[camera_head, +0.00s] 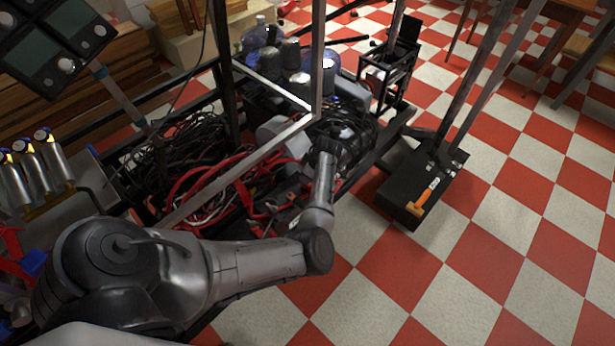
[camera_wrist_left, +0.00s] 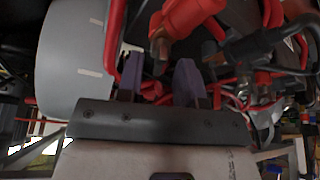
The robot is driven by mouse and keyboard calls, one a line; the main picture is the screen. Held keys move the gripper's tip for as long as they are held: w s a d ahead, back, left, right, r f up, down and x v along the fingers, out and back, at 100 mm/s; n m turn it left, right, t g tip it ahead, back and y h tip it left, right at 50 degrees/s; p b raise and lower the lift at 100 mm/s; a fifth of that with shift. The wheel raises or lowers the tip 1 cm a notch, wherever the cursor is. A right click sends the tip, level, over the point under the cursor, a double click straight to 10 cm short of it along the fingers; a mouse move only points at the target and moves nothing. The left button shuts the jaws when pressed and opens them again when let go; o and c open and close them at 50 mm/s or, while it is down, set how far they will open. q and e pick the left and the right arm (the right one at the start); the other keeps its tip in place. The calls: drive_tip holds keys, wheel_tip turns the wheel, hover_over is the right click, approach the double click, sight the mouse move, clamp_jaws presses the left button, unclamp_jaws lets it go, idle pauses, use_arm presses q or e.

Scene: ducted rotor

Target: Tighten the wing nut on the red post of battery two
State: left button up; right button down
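My left gripper (camera_wrist_left: 160,72) shows in the left wrist view with its two purple-grey fingers apart. Red cables lie behind the gap, and I see nothing clearly held. A thick red fitting (camera_wrist_left: 188,18) hangs just above the fingers. Red and black connectors (camera_wrist_left: 250,70) are to the right of them. I cannot tell which of these is the red post of battery two, and I cannot pick out the wing nut. In the head view my left arm reaches into the frame among dark hoses, where its fingertips are hidden. My right gripper is not in view.
Red cables (camera_head: 205,180) and a black cable tangle (camera_head: 190,140) fill the frame. A metal bar (camera_head: 240,170) crosses close to my forearm. A grey cylinder (camera_wrist_left: 75,62) is left of the fingers. An orange hammer (camera_head: 422,198) lies on a black base (camera_head: 395,190). The checkered floor at right is mostly clear.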

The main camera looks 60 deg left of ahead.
use_arm(q)
drive_tip(key=shift+f, duration=0.15)
drive_tip(key=shift+c, duration=0.4)
clamp_jaws()
